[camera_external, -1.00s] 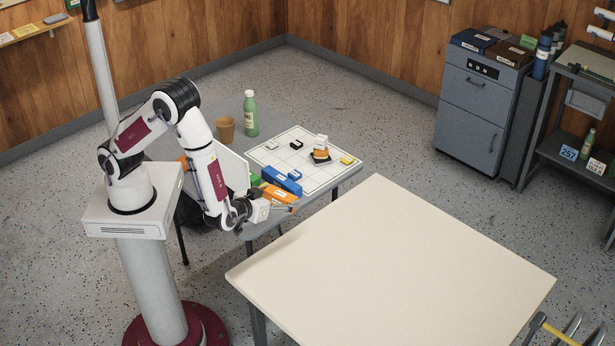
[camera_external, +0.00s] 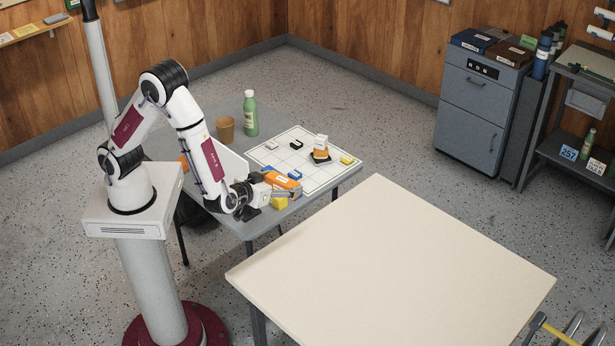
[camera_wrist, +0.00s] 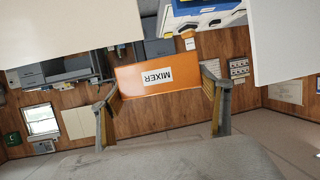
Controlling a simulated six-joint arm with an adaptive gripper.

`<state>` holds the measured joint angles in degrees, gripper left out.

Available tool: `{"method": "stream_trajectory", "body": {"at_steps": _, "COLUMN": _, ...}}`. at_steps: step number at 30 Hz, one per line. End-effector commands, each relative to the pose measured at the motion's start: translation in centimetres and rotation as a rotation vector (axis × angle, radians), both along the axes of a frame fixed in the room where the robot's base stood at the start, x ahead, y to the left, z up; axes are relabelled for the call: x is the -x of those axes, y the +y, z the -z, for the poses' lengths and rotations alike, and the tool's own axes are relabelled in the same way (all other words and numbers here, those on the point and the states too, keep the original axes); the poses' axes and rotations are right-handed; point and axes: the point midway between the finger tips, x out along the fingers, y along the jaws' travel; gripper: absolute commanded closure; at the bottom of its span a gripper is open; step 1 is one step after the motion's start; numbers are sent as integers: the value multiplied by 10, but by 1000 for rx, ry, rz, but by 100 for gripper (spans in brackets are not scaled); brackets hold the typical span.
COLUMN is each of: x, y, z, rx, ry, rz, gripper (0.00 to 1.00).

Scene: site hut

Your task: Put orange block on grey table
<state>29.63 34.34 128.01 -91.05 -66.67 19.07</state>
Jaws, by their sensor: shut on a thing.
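The orange block (camera_external: 281,179) with a white label is held by my gripper (camera_external: 287,191) above the front part of the grey table (camera_external: 238,145). In the wrist view the orange block (camera_wrist: 130,80) sits between the two fingers (camera_wrist: 160,92), its label reading MIXER upside down. My gripper is shut on it. The block hides part of a blue block (camera_external: 295,174) behind it. A yellow block (camera_external: 280,203) shows just below my gripper.
A white gridded board (camera_external: 270,152) on the grey table carries several small items, including an orange-and-white container (camera_external: 321,144). A green bottle (camera_external: 250,114) and a brown cup (camera_external: 225,128) stand behind. The cream table (camera_external: 390,260) at the front right is bare.

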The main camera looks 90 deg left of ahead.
Motion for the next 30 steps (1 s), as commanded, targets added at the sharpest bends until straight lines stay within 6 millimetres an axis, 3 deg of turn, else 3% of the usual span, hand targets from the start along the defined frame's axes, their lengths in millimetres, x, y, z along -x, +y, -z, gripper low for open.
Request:
{"method": "stream_trajectory", "body": {"at_steps": 11, "x": -41, "y": 40, "z": -8, "rx": 0, "ry": -1, "rz": 52, "gripper": 48}}
{"method": "stream_trajectory", "body": {"at_steps": 30, "x": -106, "y": 136, "z": -25, "rx": -1, "ry": 0, "rz": 193, "gripper": 48}}
